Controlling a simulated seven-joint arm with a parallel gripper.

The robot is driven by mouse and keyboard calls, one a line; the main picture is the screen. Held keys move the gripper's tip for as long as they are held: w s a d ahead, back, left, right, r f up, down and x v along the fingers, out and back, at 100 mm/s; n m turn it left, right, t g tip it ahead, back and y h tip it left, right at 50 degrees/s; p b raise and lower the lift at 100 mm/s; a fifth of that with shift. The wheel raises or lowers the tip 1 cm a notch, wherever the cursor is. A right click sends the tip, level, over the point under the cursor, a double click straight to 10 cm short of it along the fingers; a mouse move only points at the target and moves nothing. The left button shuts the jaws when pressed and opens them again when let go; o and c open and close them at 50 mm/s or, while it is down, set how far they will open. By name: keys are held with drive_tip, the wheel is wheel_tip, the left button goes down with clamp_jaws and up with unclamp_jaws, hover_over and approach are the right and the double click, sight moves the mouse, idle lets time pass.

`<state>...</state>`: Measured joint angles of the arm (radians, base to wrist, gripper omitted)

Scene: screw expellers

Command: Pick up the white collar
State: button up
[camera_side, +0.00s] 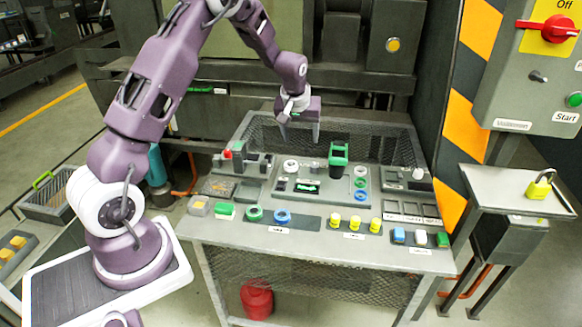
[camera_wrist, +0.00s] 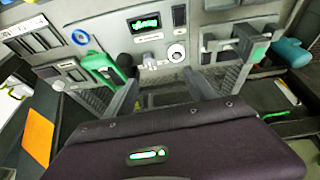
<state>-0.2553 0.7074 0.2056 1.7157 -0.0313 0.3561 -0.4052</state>
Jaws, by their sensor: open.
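A white collar (camera_side: 291,166), a ring shape, sits on the grey panel at the back left of the bench in the side view. It also shows in the wrist view (camera_wrist: 177,53), right of the small display. A second pale ring (camera_side: 361,171) sits farther right on the panel, above a blue ring. My gripper (camera_side: 300,138) is open and empty, pointing down above the back of the panel, apart from the collar. In the wrist view its fingers (camera_wrist: 161,84) are spread, with the collar beyond them.
A green-handled part (camera_side: 339,155) stands up right of the collar. A small block with a red knob (camera_side: 227,155) is at the left. Green (camera_side: 254,213) and blue (camera_side: 282,216) rings and yellow pieces (camera_side: 355,223) line the front edge. Mesh (camera_side: 300,135) closes the back.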

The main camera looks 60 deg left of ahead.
sight(291, 163)
drive_tip(key=shift+n+g+y, duration=0.3)
drive_tip(key=shift+n+y, duration=0.1)
drive_tip(key=shift+n, duration=0.1)
drive_tip(key=a+x, duration=0.1)
drive_tip(key=x, duration=0.4)
drive_tip(key=s+x, duration=0.1)
drive_tip(key=x, duration=0.5)
drive_tip(key=a+x, duration=0.1)
drive_tip(key=x, duration=0.5)
drive_tip(key=shift+s+a+r, duration=0.2)
drive_tip(key=shift+s+a, duration=0.1)
drive_tip(key=shift+s, duration=0.1)
drive_tip(key=shift+r, duration=0.1)
clamp_jaws()
